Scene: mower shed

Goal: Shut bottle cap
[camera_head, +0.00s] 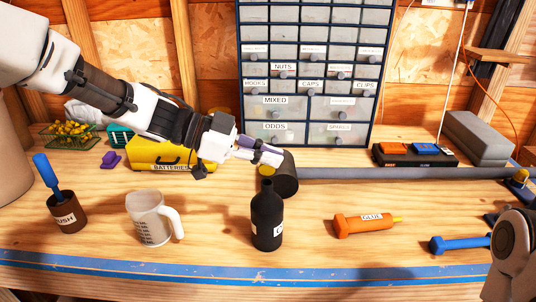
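A black bottle (267,222) with a white label stands upright near the middle front of the bench. A small yellow piece (267,171), perhaps the cap, shows just above the bottle's mouth; I cannot tell whether it touches the neck. My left gripper (272,158) reaches in from the left, its fingertips right above the yellow piece. The view does not show clearly whether the fingers are closed on it. Only a part of my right arm shows at the lower right; its gripper is out of view.
A dark cylinder (287,184) on a long grey bar (400,173) lies just behind the bottle. A measuring mug (150,220) and brush cup (68,214) stand left. An orange glue tube (366,226) and blue tool (458,244) lie right. A drawer cabinet (310,97) stands behind.

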